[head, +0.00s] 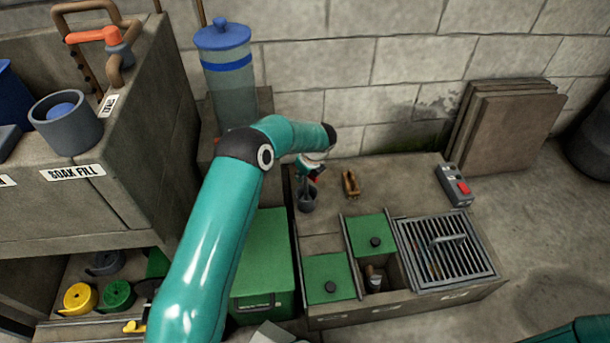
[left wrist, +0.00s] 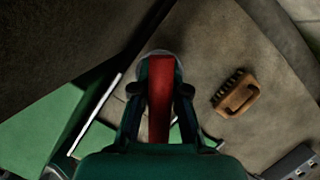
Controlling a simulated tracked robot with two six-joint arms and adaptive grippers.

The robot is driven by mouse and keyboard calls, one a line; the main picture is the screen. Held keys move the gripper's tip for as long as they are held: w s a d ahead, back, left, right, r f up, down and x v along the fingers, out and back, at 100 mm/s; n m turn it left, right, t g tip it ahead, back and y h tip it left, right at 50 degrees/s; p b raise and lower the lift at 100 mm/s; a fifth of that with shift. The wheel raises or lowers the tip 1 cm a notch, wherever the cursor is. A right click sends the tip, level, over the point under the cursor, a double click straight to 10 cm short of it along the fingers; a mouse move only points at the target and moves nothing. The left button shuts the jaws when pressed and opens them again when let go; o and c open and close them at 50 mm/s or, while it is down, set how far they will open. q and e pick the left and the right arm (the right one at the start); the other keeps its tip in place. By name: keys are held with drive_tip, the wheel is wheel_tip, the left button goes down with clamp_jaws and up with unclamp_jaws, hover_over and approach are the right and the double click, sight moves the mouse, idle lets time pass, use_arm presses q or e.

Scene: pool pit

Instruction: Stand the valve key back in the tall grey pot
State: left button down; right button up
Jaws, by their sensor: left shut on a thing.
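The tall grey pot (head: 307,203) stands on the low bench near its back left. My left gripper (head: 311,170) is right above the pot. In the left wrist view the left gripper (left wrist: 160,92) is shut on a red bar (left wrist: 160,105), which I take to be the valve key. A bit of red also shows at the fingers in the head view. The key's lower part is hidden, so I cannot tell whether it is inside the pot. A grey rim (left wrist: 152,53) shows behind the fingertips. My right gripper is not in view.
A wooden brush (head: 351,184) lies right of the pot. Green lids (head: 330,278), a grate (head: 445,250) and a grey switch box (head: 455,186) with a red button are on the bench. A tall blue-lidded container (head: 226,75) stands behind left.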

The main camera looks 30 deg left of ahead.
use_arm(q)
drive_tip(key=shift+f, duration=0.15)
drive_tip(key=c, duration=1.1)
unclamp_jaws()
drive_tip(key=shift+r+p, duration=2.9)
drive_tip(key=shift+r, duration=1.05)
